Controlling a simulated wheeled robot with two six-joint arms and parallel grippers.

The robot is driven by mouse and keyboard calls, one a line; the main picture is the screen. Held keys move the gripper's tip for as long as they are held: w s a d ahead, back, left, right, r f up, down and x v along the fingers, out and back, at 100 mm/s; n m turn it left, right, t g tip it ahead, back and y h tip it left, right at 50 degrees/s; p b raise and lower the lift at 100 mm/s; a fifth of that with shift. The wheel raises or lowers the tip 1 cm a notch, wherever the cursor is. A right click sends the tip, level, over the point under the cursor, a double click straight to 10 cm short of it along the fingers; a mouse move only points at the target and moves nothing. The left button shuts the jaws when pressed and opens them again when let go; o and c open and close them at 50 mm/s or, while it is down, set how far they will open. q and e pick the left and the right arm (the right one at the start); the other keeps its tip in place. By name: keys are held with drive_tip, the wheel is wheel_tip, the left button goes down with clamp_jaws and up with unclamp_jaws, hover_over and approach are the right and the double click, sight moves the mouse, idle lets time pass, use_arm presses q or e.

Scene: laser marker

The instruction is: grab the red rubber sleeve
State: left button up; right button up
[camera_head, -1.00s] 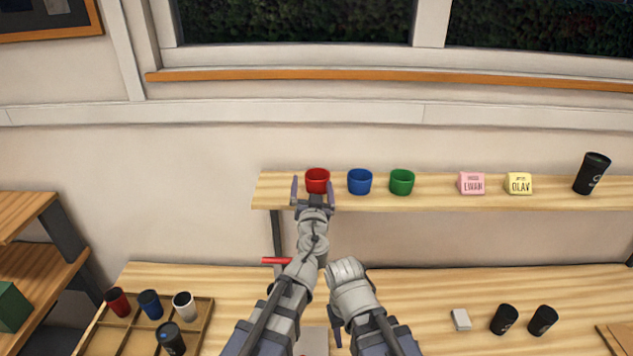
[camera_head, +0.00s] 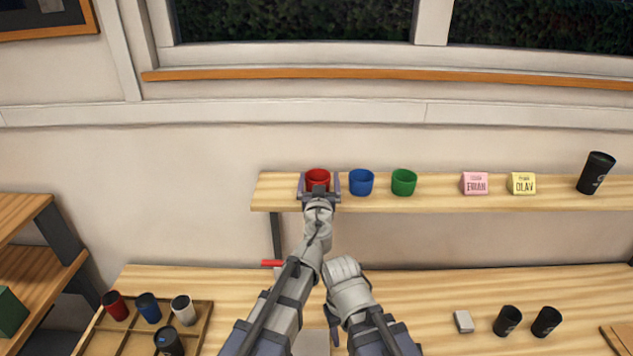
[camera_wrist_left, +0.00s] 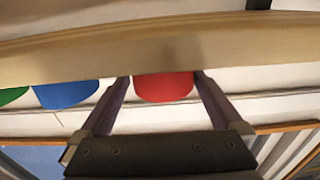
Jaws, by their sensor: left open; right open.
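The red rubber sleeve (camera_head: 317,177) stands at the left end of the wooden wall shelf; it also shows in the left wrist view (camera_wrist_left: 164,88). My left gripper (camera_head: 319,183) is open, with one finger on each side of the red sleeve. In the left wrist view its fingers (camera_wrist_left: 160,92) flank the sleeve, the right one very close to it. Whether either finger touches it I cannot tell. My right gripper (camera_head: 334,330) is low over the workbench, away from the sleeves, and mostly hidden by its own arm.
A blue sleeve (camera_head: 361,183) stands close right of my left gripper, then a green sleeve (camera_head: 404,183). Pink (camera_head: 475,184) and yellow (camera_head: 522,184) blocks and a black cup (camera_head: 596,173) stand farther right on the shelf (camera_head: 440,190). A divided tray (camera_head: 128,337) holds several cups below.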

sight(318, 171)
use_arm(q)
drive_tip(key=w, duration=0.4)
drive_tip(key=shift+w+a, duration=0.25)
drive_tip(key=shift+w, duration=0.05)
drive_tip(key=shift+s+d, duration=0.1)
drive_tip(key=shift+s, duration=0.1)
drive_tip(key=shift+c, duration=0.2)
drive_tip(key=c, duration=1)
